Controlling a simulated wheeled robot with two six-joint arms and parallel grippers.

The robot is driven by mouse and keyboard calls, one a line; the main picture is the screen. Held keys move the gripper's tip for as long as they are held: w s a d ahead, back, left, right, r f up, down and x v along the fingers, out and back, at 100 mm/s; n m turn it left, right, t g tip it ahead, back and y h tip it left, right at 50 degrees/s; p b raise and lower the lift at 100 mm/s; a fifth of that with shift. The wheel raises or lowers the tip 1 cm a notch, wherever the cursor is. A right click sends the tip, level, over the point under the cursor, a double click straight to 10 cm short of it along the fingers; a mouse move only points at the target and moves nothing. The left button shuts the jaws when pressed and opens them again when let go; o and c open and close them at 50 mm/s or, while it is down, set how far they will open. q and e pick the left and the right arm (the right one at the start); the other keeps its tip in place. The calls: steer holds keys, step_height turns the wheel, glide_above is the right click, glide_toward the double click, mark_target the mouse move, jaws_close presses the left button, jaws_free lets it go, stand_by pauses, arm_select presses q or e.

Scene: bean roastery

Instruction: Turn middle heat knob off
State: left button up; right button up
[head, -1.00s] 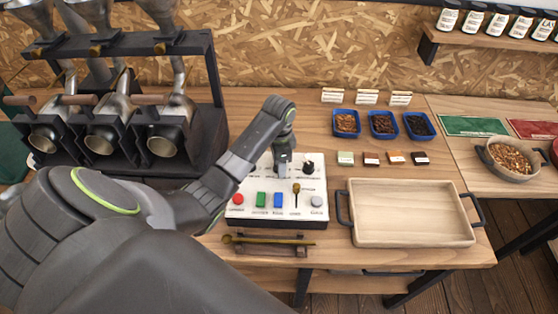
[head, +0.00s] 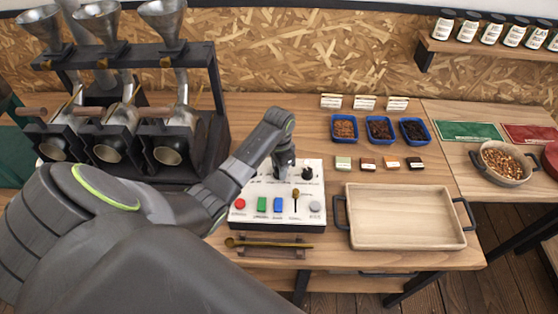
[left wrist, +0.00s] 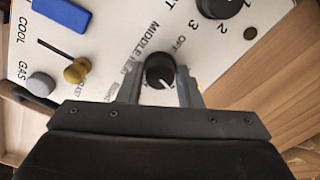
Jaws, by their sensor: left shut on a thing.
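The white control panel (head: 262,218) stands on the bench in the head view. My left gripper (head: 283,174) points down over its upper middle and hides the middle heat knob there. In the left wrist view the round black middle heat knob (left wrist: 159,70) sits between the two fingers of my left gripper (left wrist: 162,88), which is shut on it. The knob's white mark points to the lower right of that picture. The printed words "MIDDLE HEAT" and "OFF" show beside it. My right gripper is not in view.
Another black knob (head: 307,173) is close on the right. Red (head: 240,204), green (head: 262,204) and blue (head: 278,205) buttons, a brass lever (head: 295,199) and a grey button (head: 315,206) line the panel's front. A wooden tray (head: 405,240) stands to the right.

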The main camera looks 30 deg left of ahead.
arm_select(q)
steer(key=n+p, duration=0.3)
steer(key=p, duration=0.1)
steer(key=n+p, duration=0.1)
steer(key=n, duration=0.1)
steer(key=shift+r+n+p, duration=0.3)
steer(key=shift+p, duration=0.1)
steer(key=n+p, duration=0.1)
steer(key=n, duration=0.1)
steer(key=shift+f+n, duration=0.1)
steer(key=shift+n, duration=0.3)
steer(key=shift+n+p, duration=0.45)
steer(key=shift+n, duration=0.45)
steer(key=n, duration=0.3)
steer(key=shift+w+f+n, duration=0.1)
steer(key=shift+n, duration=0.2)
steer(key=n, duration=0.4)
steer(key=shift+n, duration=1.5)
steer(key=o, duration=1)
